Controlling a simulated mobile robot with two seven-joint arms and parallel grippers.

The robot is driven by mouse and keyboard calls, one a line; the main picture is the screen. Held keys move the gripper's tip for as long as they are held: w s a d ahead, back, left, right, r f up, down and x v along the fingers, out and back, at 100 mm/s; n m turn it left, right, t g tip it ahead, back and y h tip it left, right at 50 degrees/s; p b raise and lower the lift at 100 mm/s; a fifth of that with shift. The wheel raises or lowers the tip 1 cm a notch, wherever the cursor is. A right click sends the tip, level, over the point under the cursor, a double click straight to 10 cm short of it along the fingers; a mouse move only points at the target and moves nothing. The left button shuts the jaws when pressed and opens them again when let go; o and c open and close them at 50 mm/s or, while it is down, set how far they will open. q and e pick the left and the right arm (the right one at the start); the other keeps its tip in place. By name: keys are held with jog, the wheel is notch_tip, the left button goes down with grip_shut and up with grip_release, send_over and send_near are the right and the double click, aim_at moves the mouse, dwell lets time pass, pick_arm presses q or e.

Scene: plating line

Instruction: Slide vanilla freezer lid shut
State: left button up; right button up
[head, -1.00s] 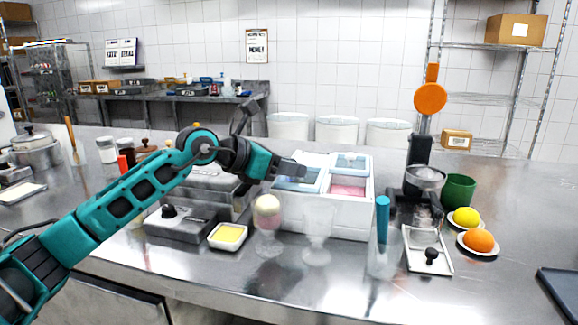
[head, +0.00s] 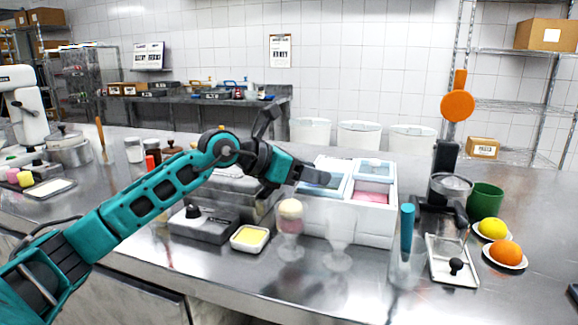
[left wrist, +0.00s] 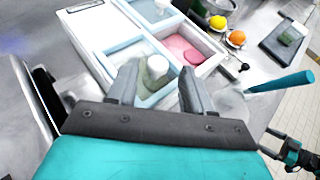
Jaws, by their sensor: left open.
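The white freezer box (head: 368,222) stands on the steel counter, with several compartments and pale blue sliding lids. Its front right compartment shows pink ice cream (head: 370,197), also seen in the left wrist view (left wrist: 185,48). The front left compartment has a pale blue frame (left wrist: 113,57); how far its lid covers it, I cannot tell. My left gripper (head: 322,179) is over this front left part. In the left wrist view its open fingers (left wrist: 158,88) straddle a greenish piece with a white top (left wrist: 155,70); contact is unclear.
A glass with a pink and cream scoop (head: 290,220) and an empty glass (head: 339,240) stand before the freezer. A blue-handled tool (head: 407,232) stands in a container beside a small tray (head: 440,270). A yellow dish (head: 249,239) sits left. Fruit on saucers is at right.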

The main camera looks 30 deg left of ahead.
pick_arm(q)
jog(key=b+v, duration=0.6)
jog(key=v, duration=0.6)
jog(key=shift+s, duration=0.2)
dwell(0.4)
